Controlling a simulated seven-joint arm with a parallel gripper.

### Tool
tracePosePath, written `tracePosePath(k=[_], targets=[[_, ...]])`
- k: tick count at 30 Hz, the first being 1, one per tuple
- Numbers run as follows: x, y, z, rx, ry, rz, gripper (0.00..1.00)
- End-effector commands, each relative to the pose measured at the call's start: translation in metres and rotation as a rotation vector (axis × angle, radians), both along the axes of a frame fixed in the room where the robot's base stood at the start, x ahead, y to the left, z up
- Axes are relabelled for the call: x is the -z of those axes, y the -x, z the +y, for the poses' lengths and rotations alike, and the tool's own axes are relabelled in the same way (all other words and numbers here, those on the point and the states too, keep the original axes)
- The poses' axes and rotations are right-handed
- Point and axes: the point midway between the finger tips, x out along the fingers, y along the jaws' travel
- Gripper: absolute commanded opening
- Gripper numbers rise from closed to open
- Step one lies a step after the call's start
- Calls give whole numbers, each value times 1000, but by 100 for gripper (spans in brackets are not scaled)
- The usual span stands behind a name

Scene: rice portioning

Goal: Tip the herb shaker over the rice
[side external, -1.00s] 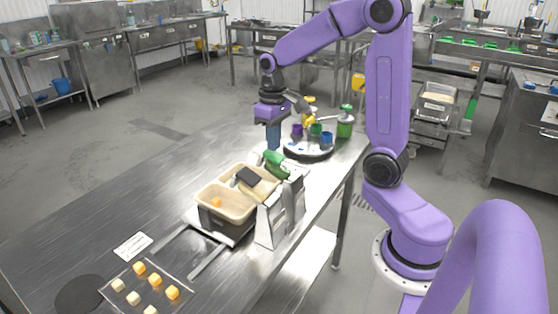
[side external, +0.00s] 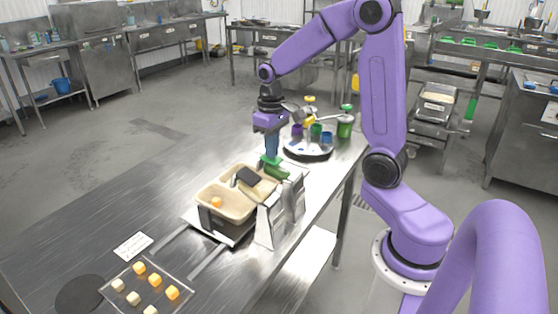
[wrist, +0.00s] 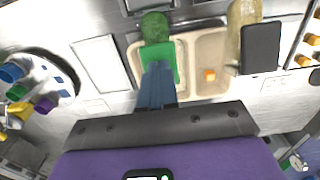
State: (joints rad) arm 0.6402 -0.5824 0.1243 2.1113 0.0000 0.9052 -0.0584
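My gripper (side external: 272,158) points down above the far right corner of the tan two-part tray. Its blue fingers are close together on a green shaker, which also shows at the fingertips in the wrist view (wrist: 160,55). The shaker has a bright green part by the fingers and a darker, rough green end. It lies tilted in the side view, with the dark end toward the right. The tray (side external: 203,195) has two tan compartments; an orange cube (side external: 216,203) lies in the near one. I cannot make out rice grains or anything falling.
A metal stand (side external: 268,222) stands against the tray's right side. A round turntable (side external: 308,153) with coloured containers stands behind. A clear plate (side external: 148,287) holds several cubes in front. The table's left side is open.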

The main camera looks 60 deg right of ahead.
Motion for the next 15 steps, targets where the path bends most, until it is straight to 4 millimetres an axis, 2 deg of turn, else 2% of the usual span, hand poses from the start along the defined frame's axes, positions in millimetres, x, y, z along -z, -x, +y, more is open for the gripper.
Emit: tracePosePath(k=[15], targets=[[15,-5,0,0,0,4,0]])
